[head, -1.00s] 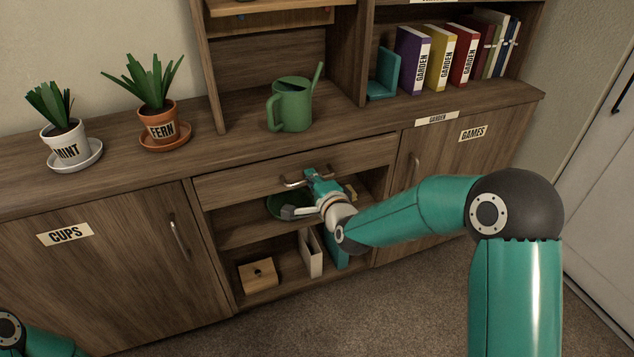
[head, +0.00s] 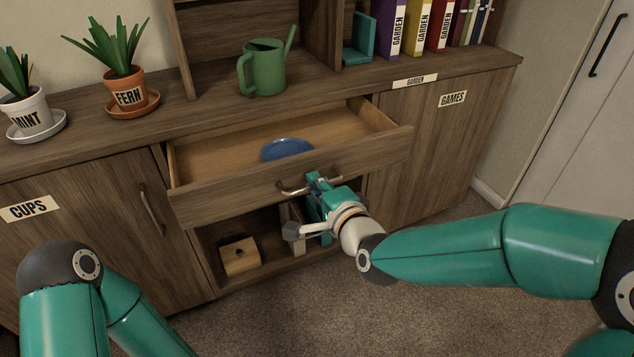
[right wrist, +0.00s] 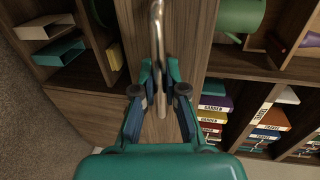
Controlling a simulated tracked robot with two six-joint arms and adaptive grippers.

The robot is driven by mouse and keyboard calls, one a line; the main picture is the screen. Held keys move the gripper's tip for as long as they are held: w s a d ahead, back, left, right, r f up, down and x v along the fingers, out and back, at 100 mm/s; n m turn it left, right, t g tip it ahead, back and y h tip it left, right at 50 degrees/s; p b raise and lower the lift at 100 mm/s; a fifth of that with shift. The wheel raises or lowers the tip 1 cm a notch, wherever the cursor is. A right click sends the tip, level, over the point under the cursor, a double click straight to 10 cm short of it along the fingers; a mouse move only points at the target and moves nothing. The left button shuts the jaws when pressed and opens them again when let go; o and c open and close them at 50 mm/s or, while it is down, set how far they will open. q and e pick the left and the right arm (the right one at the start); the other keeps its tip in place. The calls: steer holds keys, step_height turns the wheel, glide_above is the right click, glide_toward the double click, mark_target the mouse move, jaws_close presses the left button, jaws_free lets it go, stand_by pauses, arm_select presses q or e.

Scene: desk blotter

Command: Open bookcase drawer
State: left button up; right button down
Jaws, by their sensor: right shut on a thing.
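The bookcase drawer (head: 340,164) stands pulled out, its wooden interior showing. A blue round item (head: 286,149) lies inside it near the front. My right gripper (head: 312,182) is shut on the metal drawer handle (head: 292,189) at the middle of the drawer front. In the right wrist view the fingers (right wrist: 160,92) are on either side of the handle bar (right wrist: 158,40). Of my left arm, only links (head: 85,300) show at the lower left of the head view; its gripper is out of view.
A green watering can (head: 264,70) stands on the counter behind the drawer. Fern (head: 127,88) and mint (head: 26,113) pots stand at left. Below the drawer are open shelves with a wooden box (head: 239,256). The cups door (head: 75,215) and games door (head: 450,140) are shut. Carpet (head: 400,320) lies in front.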

steer(key=shift+s+a+f, duration=0.1)
steer(key=shift+s+f, duration=0.15)
steer(key=shift+f, duration=0.05)
steer(key=c, duration=1.2)
jaws_free()
steer(key=shift+r, duration=0.1)
steer(key=shift+r, duration=0.1)
steer(key=v, duration=0.7)
steer(key=shift+s, duration=0.15)
